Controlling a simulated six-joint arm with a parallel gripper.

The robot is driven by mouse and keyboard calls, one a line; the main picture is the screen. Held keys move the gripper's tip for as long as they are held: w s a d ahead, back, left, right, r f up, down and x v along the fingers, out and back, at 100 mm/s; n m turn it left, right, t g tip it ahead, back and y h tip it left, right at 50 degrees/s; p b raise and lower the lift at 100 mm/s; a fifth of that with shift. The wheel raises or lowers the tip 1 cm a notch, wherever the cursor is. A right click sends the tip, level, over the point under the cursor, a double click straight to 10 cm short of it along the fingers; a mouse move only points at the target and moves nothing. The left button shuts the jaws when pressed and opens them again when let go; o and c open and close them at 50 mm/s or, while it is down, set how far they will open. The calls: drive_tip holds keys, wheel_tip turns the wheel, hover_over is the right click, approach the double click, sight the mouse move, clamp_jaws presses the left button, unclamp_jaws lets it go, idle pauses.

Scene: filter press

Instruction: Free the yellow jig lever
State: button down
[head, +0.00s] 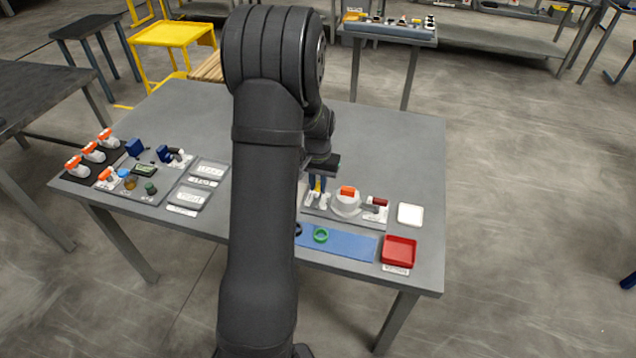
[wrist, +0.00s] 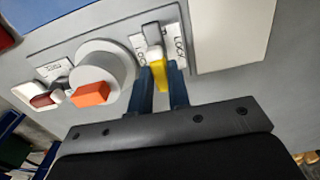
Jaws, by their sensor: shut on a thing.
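The yellow jig lever (wrist: 160,82) shows in the wrist view between the two blue fingers of my gripper (wrist: 160,72). It extends from a small white-and-grey mount (wrist: 152,36) on a plate with small lettering on both sides. My gripper is shut on the lever, one finger on each side. In the head view my gripper (head: 318,186) is low at the left end of the grey fixture panel (head: 345,218), and a bit of yellow shows between its fingers. The fingers hide parts of the lever's sides.
Beside the lever stands a round white body (wrist: 103,66) with an orange block (wrist: 91,93), close to one finger. Beyond it is a dark red-handled lever (wrist: 44,99). A blue mat (head: 350,245), green ring (head: 320,235), red tray (head: 398,250) and white pad (head: 410,214) are nearby.

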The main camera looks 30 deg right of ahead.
sight(318, 187)
drive_tip(key=c, duration=1.4)
unclamp_jaws()
drive_tip(key=shift+o, duration=0.2)
wheel_tip(318, 187, up, 18)
drive_tip(key=shift+f, duration=0.25)
wheel_tip(318, 187, down, 18)
drive_tip(key=shift+r, duration=0.25)
